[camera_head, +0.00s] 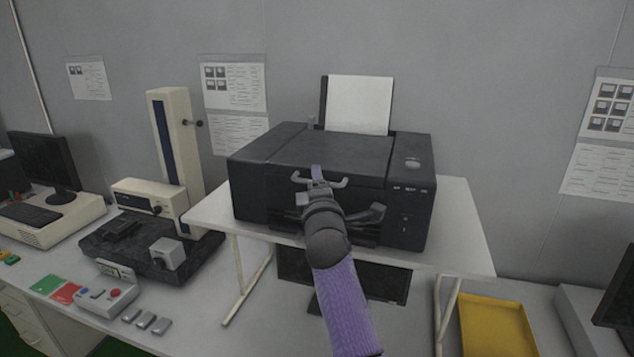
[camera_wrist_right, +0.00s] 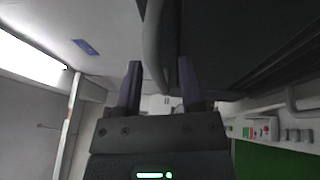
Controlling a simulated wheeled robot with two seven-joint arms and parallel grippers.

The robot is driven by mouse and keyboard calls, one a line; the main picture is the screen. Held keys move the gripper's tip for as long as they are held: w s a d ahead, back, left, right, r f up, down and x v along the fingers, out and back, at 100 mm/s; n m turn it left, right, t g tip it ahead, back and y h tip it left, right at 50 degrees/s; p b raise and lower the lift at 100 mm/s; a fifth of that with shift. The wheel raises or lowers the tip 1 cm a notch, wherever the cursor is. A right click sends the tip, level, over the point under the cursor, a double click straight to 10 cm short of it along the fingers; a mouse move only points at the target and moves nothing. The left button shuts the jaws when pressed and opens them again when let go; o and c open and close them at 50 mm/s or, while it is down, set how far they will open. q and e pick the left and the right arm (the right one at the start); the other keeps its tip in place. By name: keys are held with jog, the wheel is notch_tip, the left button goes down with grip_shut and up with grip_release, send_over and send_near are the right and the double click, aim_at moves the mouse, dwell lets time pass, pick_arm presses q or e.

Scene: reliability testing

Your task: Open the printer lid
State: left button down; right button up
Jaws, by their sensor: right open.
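The black printer (camera_head: 405,210) stands on a small white raised table, with a white sheet upright in its rear feeder. Its lid (camera_head: 335,150) lies flat and closed on top. A grey curved handle (camera_head: 338,183) sits at the lid's front edge. My right gripper (camera_head: 317,175) is open at the handle, with a finger showing near its middle. In the right wrist view, my right gripper (camera_wrist_right: 160,80) has its fingers apart, and the curved handle (camera_wrist_right: 153,45) reaches down between them. Whether the fingers touch it, I cannot tell. My left gripper is not in view.
The white raised table (camera_head: 465,230) holds the printer, with a dark screen (camera_head: 380,283) below it. A beige measuring stand (camera_head: 172,150) is at left. A yellow tray (camera_head: 495,325) lies at right. The air above the lid is clear in front of the sheet.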

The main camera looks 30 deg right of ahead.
grip_shut()
dwell(1.5)
